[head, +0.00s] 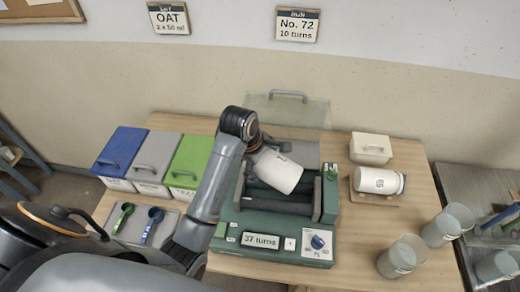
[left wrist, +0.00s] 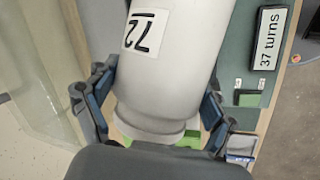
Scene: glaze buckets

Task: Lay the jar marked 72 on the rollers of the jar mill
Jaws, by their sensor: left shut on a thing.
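The white jar marked 72 (head: 278,173) is tilted over the jar mill's rollers (head: 278,200). Its label shows "72" in the left wrist view (left wrist: 148,30). My left gripper (head: 257,146) is shut on one end of the jar, and its fingers lie on both sides of it in the left wrist view (left wrist: 155,105). The green jar mill (head: 235,243) stands in the middle of the table, its display reading "37 turns". The jar hides part of the rollers, and I cannot tell whether it touches them. My right gripper is not in view.
A second white jar (head: 378,181) lies on a wooden rest to the right, below a white lidded box (head: 371,148). Buckets with blue (head: 120,150), grey (head: 156,155) and green (head: 189,160) lids stand left. Cups (head: 403,257) stand at the right. A clear raised cover (head: 288,110) is behind the mill.

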